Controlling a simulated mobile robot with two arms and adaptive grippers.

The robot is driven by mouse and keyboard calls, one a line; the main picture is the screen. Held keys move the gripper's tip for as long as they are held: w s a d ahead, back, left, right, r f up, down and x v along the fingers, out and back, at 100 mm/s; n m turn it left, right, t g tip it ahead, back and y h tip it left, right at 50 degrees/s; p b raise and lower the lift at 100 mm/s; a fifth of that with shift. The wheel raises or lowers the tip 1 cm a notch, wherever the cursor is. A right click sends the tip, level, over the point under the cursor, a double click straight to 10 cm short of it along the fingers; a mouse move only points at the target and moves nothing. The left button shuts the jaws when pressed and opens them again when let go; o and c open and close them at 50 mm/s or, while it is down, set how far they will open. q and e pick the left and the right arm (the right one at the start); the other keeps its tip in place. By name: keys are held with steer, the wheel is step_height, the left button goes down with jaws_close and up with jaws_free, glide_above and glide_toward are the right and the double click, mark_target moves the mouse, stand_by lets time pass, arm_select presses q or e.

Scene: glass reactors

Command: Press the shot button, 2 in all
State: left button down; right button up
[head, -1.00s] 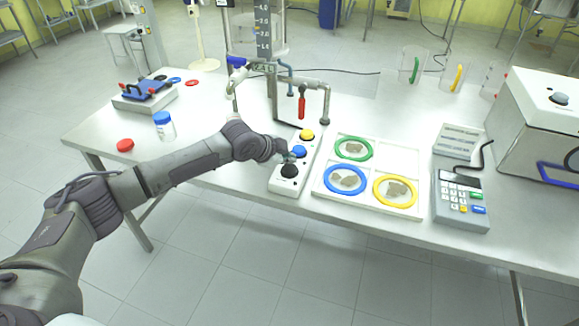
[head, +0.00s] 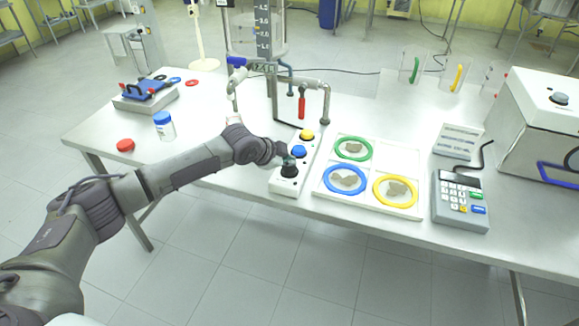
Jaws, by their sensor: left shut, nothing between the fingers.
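A white button box (head: 285,187) lies on the table in front of the glass reactor. It carries a yellow button (head: 307,135), a blue button (head: 299,152) and a black button (head: 289,171) in a row. I cannot read which one is labelled as the shot button. My left gripper (head: 288,161) is shut and empty, with its fingertips at the black end of the box, just over or touching the black button; I cannot tell which. My right gripper is not in view.
A white tray (head: 329,190) with green, blue and yellow rings stands right of the box. A keypad device (head: 459,203) is farther right. The reactor's pipework with a red handle (head: 302,107) rises behind.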

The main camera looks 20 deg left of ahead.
mark_target(288, 168)
arm_select(q)
steer(key=shift+f, duration=0.45)
stand_by(0.5)
steer(key=shift+r+p, duration=0.85)
steer(key=shift+r, duration=0.05)
step_height(288, 168, up, 5)
steer(key=p, duration=0.4)
steer(key=shift+r+p, duration=0.1)
steer(key=shift+p, duration=0.25)
